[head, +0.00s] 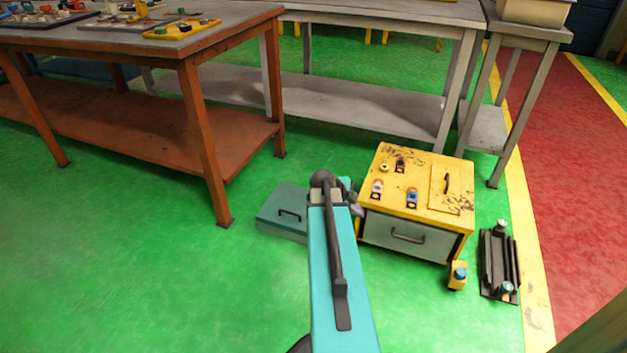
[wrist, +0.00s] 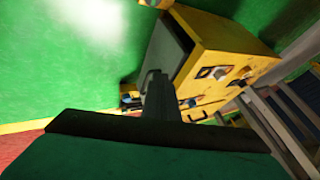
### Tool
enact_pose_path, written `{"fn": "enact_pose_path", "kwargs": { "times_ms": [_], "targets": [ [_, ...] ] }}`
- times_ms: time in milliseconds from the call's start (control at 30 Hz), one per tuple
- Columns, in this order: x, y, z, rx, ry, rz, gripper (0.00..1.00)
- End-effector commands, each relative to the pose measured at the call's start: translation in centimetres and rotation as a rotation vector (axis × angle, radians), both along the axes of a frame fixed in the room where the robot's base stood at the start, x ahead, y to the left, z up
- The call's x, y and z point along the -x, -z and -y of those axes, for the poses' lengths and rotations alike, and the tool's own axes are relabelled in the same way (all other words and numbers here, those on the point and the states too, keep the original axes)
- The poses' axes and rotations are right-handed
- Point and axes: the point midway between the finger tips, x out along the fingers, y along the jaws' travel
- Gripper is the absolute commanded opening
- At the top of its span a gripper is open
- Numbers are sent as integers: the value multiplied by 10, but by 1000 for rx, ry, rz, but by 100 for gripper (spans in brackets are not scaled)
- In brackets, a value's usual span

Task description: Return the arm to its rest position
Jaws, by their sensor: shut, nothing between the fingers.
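My teal arm (head: 335,285) reaches forward from the bottom of the head view, with a dark joint at its far end. My gripper (head: 355,208) shows only in part behind that end, beside the left side of the yellow cabinet. In the wrist view my gripper (wrist: 154,74) is a narrow grey shape pointing away from the camera, shut and empty. The yellow cabinet (wrist: 232,36) appears tilted beyond it there. I cannot tell the exact gap between the gripper and the cabinet.
The yellow cabinet (head: 425,195) has a grey drawer front and small parts on top. A teal box (head: 284,212) lies left of it, and a dark rack (head: 498,263) right. An orange workbench (head: 195,62) and a grey table (head: 350,105) stand behind. Green floor (head: 130,260) is clear at left.

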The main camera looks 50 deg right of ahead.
Motion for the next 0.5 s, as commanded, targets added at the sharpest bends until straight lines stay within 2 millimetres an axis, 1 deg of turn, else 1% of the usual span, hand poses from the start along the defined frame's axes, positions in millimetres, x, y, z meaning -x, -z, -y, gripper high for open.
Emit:
{"fn": "enact_pose_path", "kwargs": {
  "times_ms": [133,267,367,500],
  "targets": [
    [-1,-1,-1,0,-2,0,0],
    [-7,-7,-5,0,-14,0,0],
    [-16,-14,-13,-4,-34,-4,0],
    [-34,-21,-35,-19,-78,-20,0]
  ]
}}
